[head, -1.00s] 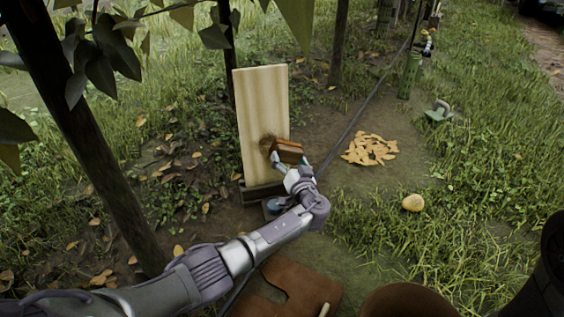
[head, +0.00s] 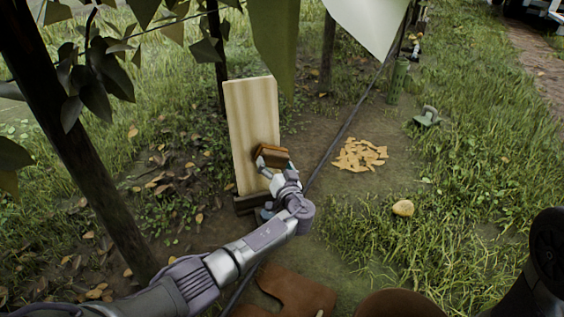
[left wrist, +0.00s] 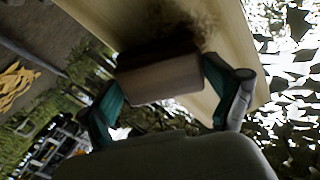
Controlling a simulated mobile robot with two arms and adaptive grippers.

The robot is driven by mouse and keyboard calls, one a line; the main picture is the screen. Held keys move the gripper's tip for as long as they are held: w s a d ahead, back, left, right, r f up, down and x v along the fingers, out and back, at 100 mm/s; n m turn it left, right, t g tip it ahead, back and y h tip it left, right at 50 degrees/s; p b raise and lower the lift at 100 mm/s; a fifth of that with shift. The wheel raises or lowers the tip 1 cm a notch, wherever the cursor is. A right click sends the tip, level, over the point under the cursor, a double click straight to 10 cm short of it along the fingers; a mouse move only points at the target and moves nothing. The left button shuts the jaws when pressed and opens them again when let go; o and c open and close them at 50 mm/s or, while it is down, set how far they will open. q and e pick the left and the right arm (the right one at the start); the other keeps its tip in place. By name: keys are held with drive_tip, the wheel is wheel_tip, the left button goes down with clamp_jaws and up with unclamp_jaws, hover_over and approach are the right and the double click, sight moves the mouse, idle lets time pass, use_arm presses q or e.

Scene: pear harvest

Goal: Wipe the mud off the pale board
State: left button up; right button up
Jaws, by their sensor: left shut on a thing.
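The pale board (head: 250,110) stands upright on a dark wooden foot (head: 246,203). My left gripper (head: 274,166) is shut on a brown block (head: 271,154), which looks like a brush or sponge, at the lower right of the board's face. In the left wrist view the block (left wrist: 160,78) lies across the board (left wrist: 110,18), seemingly against it. A dark mud smear (left wrist: 186,20) spreads on the board beyond the block's edge. In the head view the block and gripper hide most of that patch. My right gripper is not in view.
A patch of orange-brown pieces (head: 360,154) lies on bare soil to the right, with a yellowish round fruit (head: 403,208) nearer. A black hose (head: 345,125) runs past the board. A dark post (head: 75,140) stands at left; leaves hang above. Grass lies at right.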

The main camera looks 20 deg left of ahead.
sight(280, 151)
use_arm(q)
drive_tip(key=shift+s+a+p, duration=0.4)
drive_tip(key=shift+s+a, duration=0.5)
drive_tip(key=shift+a, duration=0.35)
drive_tip(key=shift+s+a+p, duration=0.4)
drive_tip(key=shift+s+a, duration=0.45)
drive_tip(key=shift+a, duration=0.45)
drive_tip(key=shift+s+a+p, duration=0.4)
drive_tip(key=shift+s+a, duration=0.5)
drive_tip(key=shift+a, duration=0.35)
drive_tip(key=w+d+b, duration=0.1)
drive_tip(key=d, duration=0.1)
drive_tip(key=w+d+r+b, duration=0.1)
drive_tip(key=w+d+b, duration=0.1)
drive_tip(key=w+d+r+b, duration=0.1)
drive_tip(key=w+d+b, duration=0.1)
drive_tip(key=shift+d, duration=0.1)
drive_tip(key=shift+w+d, duration=0.6)
drive_tip(key=shift+d, duration=0.2)
drive_tip(key=shift+w+d, duration=0.55)
drive_tip(key=shift+d, duration=0.25)
